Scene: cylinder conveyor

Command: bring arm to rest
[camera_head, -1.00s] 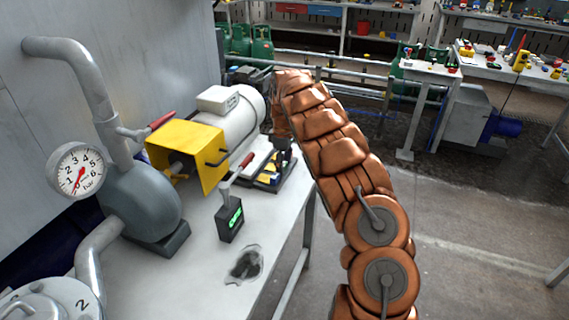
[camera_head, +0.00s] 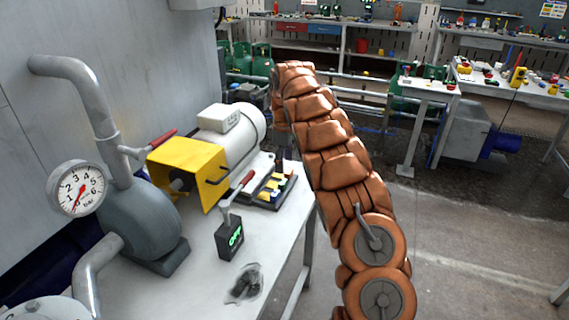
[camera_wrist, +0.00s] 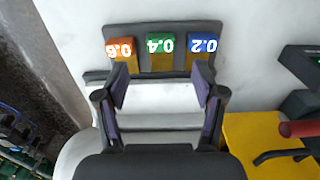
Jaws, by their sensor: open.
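My arm (camera_head: 335,150) reaches over the right edge of the white bench (camera_head: 190,290). My gripper is mostly hidden behind the arm in the head view. In the wrist view my gripper (camera_wrist: 161,90) is open, with nothing between its fingers. Beyond its fingertips is a dark rack (camera_wrist: 165,30) with three labelled blocks: orange 0.6 (camera_wrist: 120,48), green 0.4 (camera_wrist: 160,45) and blue 0.2 (camera_wrist: 202,45). Their labels appear upside down. The rack also shows on the bench in the head view (camera_head: 262,200).
A pump with a yellow guard (camera_head: 187,170) and white motor (camera_head: 232,130) stands left of the rack. A small box with a green display (camera_head: 230,238), a pressure gauge (camera_head: 78,189) and grey pipes are nearby. The floor (camera_head: 480,230) to the right is open.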

